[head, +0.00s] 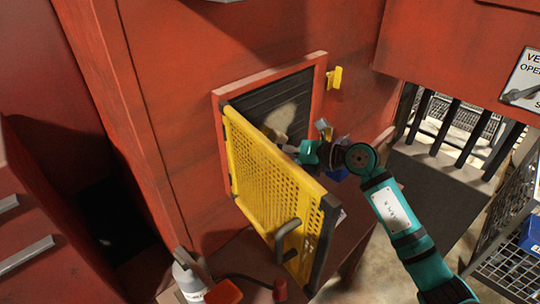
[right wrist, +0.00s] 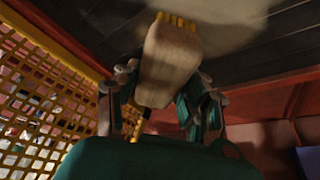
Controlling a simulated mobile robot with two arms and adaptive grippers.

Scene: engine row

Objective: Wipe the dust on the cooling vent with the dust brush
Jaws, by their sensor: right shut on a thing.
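The cooling vent (head: 264,100) is a dark slatted panel in a red frame, and a pale patch of dust (head: 284,117) lies on its slats. The dust also shows at the top of the right wrist view (right wrist: 232,20). My right gripper (right wrist: 163,85) is shut on the dust brush (right wrist: 168,62), a pale tan block with yellow bristles. The bristles point at the vent beside the dust; I cannot tell whether they touch it. In the head view the right arm reaches in past the open door, and the gripper is partly hidden. My left gripper is not in view.
A yellow perforated door (head: 268,175) with a dark handle stands open before the vent. A yellow latch (head: 335,78) sits right of the frame. A white bottle (head: 187,280) stands at the bottom. A wire rack (head: 505,235) is at the right.

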